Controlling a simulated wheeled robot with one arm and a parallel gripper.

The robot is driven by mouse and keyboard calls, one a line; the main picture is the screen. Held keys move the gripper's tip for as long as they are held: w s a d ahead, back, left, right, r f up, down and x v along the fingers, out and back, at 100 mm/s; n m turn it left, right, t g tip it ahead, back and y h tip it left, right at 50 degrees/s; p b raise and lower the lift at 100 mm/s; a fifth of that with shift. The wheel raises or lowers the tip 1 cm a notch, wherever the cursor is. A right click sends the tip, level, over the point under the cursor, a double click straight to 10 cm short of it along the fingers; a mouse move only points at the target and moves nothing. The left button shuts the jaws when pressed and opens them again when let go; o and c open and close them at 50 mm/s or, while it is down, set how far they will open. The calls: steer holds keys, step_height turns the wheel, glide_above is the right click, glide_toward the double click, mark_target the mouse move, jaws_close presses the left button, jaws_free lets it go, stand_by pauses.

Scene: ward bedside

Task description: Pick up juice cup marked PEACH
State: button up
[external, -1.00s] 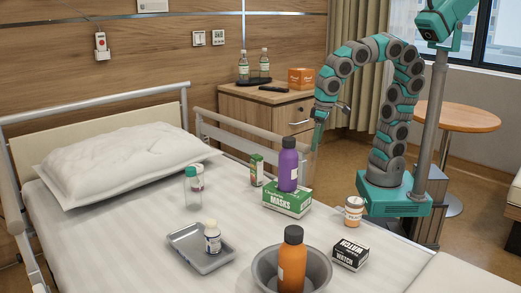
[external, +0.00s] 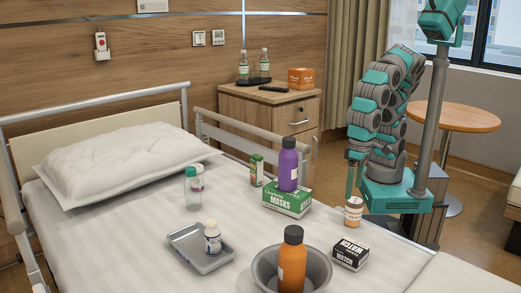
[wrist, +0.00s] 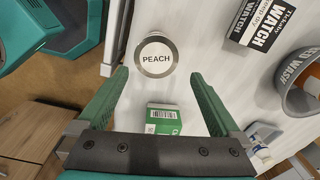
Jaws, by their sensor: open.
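The juice cup (wrist: 155,57) shows its round white lid with the word PEACH and a dark rim in the wrist view. In the external view the cup (external: 354,213) is a small white tub with an orange-brown band, standing upright on the bed's near right edge. My gripper (wrist: 158,74) is open, its green fingers apart. The lid appears just beyond and between the fingertips, with nothing held. In the external view my gripper (external: 352,180) points down, just above and behind the cup. I cannot tell the exact gap.
The black and white WATCH box (external: 351,254) lies in front of the cup. A grey basin (external: 262,271) holds an orange bottle (external: 292,262). A green MASKS box (external: 287,199) with a purple bottle (external: 289,163) on it stands to the left. A bed rail (external: 245,142) runs behind.

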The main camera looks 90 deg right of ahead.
mark_target(356, 201)
steer(key=s+f, duration=0.1)
steer(key=f, duration=0.1)
steer(key=shift+s+f+b, duration=0.3)
steer(key=shift+s+f, duration=0.05)
steer(key=f, duration=0.4)
steer(key=f+b, duration=0.1)
steer(key=f, duration=0.1)
steer(key=shift+w+f, duration=0.2)
steer(key=shift+w, duration=0.1)
steer(key=shift+r, duration=0.1)
steer(key=shift+c, duration=0.2)
steer(key=c, duration=1.4)
steer(key=shift+r, duration=0.15)
